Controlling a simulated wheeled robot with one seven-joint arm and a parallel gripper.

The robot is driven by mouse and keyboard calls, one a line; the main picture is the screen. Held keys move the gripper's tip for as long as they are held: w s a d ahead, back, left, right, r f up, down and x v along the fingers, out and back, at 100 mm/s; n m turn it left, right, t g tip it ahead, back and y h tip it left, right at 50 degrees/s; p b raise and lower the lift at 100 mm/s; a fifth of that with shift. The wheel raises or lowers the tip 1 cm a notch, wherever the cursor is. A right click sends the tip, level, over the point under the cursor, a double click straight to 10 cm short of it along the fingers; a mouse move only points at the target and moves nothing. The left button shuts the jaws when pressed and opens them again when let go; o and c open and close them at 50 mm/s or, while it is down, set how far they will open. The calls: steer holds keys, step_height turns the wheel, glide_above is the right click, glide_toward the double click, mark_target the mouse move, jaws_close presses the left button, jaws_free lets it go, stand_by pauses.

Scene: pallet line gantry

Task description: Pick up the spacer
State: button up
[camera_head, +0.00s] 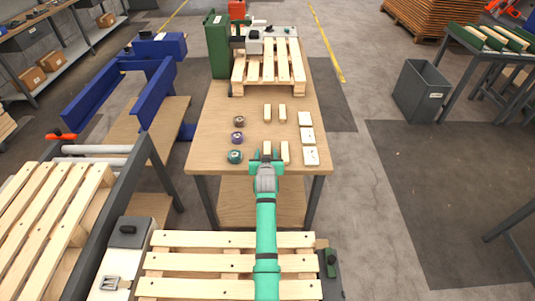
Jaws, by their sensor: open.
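Several small pale wooden blocks, which look like the spacers, stand on the wooden table (212,112). Two are farther back, a left one (267,112) and a right one (282,112). Two are nearer the front edge, a left one (267,147) and a right one (285,152). My teal and grey gripper (266,157) is open at the table's front edge. Its fingers appear on either side of the front-left block, whose lower part is hidden. I cannot tell whether they touch it. The front-right block is just right of the fingers.
Several round rolls, including a teal one (235,156), lie left of the blocks. White cards, one of them nearest (311,156), lie to the right. A pallet (268,68) and green container (217,48) stand at the back. Another pallet (230,262) is in front of the table.

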steer(key=shift+w+d, duration=0.15)
steer(key=shift+d, duration=0.05)
steer(key=c, duration=1.1)
steer(key=shift+w, duration=0.1)
steer(key=shift+c, duration=0.2)
